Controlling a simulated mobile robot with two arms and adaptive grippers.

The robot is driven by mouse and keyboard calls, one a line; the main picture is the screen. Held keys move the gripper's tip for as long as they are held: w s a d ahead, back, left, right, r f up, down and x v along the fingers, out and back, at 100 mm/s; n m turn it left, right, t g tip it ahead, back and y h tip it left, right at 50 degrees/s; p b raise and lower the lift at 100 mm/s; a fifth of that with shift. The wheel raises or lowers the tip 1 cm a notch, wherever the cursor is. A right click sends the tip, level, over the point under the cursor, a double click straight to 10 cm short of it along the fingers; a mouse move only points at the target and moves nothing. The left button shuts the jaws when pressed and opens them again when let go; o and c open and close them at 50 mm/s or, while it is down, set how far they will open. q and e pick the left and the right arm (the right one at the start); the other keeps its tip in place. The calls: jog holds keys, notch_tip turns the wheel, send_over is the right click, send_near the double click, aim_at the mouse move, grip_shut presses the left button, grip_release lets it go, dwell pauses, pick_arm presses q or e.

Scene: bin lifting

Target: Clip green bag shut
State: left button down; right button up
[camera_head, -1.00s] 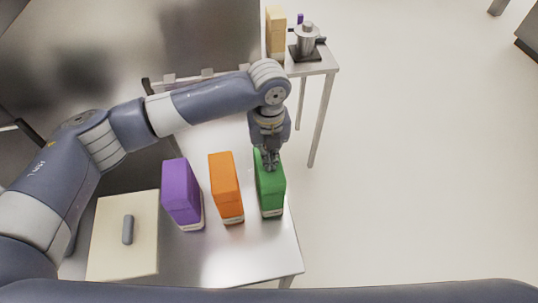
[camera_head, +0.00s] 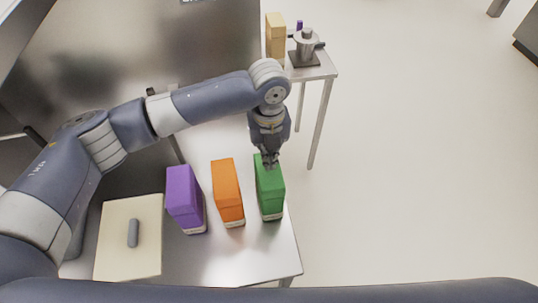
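The green bag (camera_head: 270,195) stands upright near the right edge of the metal table, the rightmost of three bags in a row. My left gripper (camera_head: 269,163) points down at the top of the green bag, its fingertips at or just above the upper edge. The fingers look close together, but I cannot tell whether they pinch the bag or a clip. No separate clip is clearly visible. My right gripper is not in view.
An orange bag (camera_head: 228,195) and a purple bag (camera_head: 185,200) stand left of the green one. A cream board (camera_head: 115,250) carries a grey cylindrical handle (camera_head: 133,233). A side table (camera_head: 322,70) behind holds a tan box (camera_head: 276,38) and a metal device (camera_head: 306,48).

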pick_arm(q)
jog(key=shift+r+p, duration=0.5)
jog(key=shift+r, duration=0.2)
jog(key=shift+r+p, duration=0.45)
jog(key=shift+r, duration=0.55)
jog(key=shift+f, duration=0.1)
